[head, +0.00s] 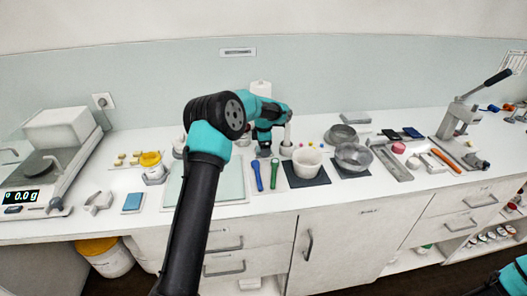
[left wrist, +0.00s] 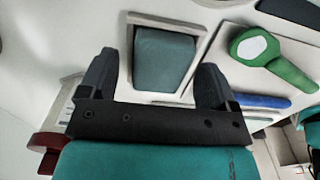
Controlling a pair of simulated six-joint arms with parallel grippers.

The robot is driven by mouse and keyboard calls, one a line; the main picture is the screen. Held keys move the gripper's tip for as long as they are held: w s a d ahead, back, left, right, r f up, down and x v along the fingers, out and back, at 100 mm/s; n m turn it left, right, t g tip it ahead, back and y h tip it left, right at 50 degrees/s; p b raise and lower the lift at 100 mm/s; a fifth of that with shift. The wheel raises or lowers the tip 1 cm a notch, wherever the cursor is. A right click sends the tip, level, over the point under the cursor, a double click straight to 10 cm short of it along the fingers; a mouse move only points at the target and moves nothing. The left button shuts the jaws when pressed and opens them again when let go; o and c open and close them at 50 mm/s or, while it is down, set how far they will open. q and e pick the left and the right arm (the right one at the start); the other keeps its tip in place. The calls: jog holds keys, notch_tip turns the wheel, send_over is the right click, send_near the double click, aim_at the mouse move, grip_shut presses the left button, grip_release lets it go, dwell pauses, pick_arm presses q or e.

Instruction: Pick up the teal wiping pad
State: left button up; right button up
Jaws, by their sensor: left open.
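The teal wiping pad (left wrist: 165,60) lies in a shallow pale tray (left wrist: 199,36) in the left wrist view. It shows between the two dark fingers of my left gripper (left wrist: 158,72), which are spread apart with nothing between them touching. The fingers look to be above or just short of the pad; the exact height cannot be told. In the head view my left gripper (head: 264,151) points down at the back of the counter, and I cannot make out the pad there. My right gripper is out of view; only a bit of that arm shows at the lower right corner.
A green tool (head: 275,173) and a blue tool (head: 257,175) lie close in front of the left gripper. A white bowl (head: 306,163) and metal bowls (head: 353,157) stand to the right. A scale (head: 40,180) stands far left, and a blue block (head: 133,202) lies near the front edge.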

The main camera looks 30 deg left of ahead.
pick_arm(q)
jog(key=shift+c, duration=0.2)
jog(key=c, duration=1)
jog(key=shift+o, duration=0.2)
jog(key=shift+r, duration=0.15)
notch_tip(320, 180, up, 10)
jog(key=o, duration=0.3)
jog(key=shift+c, duration=1.2)
jog(key=shift+s, duration=0.1)
